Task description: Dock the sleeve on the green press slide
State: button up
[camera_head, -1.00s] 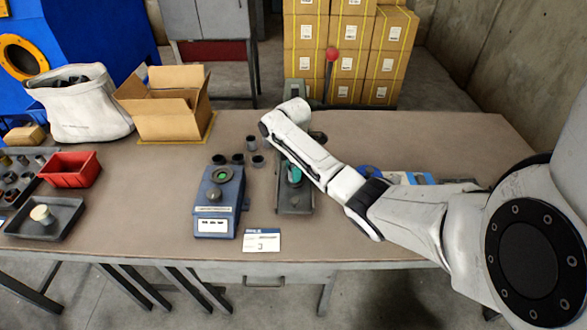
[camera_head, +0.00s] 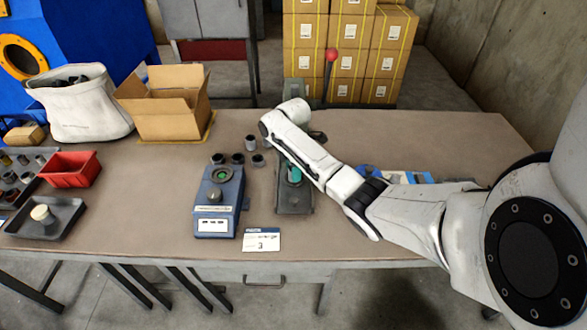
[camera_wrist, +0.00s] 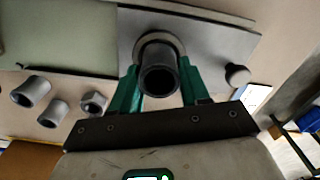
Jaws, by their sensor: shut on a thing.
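My gripper (camera_wrist: 160,73) has green fingers, shut on a dark grey hollow sleeve (camera_wrist: 159,83) in the wrist view. The sleeve's open end faces the camera. A pale ring (camera_wrist: 151,40) on a grey metal plate (camera_wrist: 215,45) shows behind the sleeve; I cannot tell whether the sleeve is seated in it or just above it. A pale green surface (camera_wrist: 55,38) adjoins the plate on the left. In the head view my gripper's green fingers (camera_head: 294,174) are over the narrow grey press base (camera_head: 294,203); my arm hides part of it, and the sleeve is hard to make out.
Several loose dark sleeves (camera_head: 237,158) stand behind a blue gauge box (camera_head: 217,200), left of the press base. A white card (camera_head: 261,240) lies in front. A red-knobbed lever (camera_head: 331,55) rises behind my arm. A carton (camera_head: 165,105) and red bin (camera_head: 73,170) stand further left.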

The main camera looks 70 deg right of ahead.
jog(key=shift+f+b, duration=0.35)
jog(key=shift+f, duration=0.2)
jog(key=o, duration=1)
jog(key=shift+c, duration=0.2)
notch_tip(320, 180, up, 11)
jog(key=p, duration=0.8)
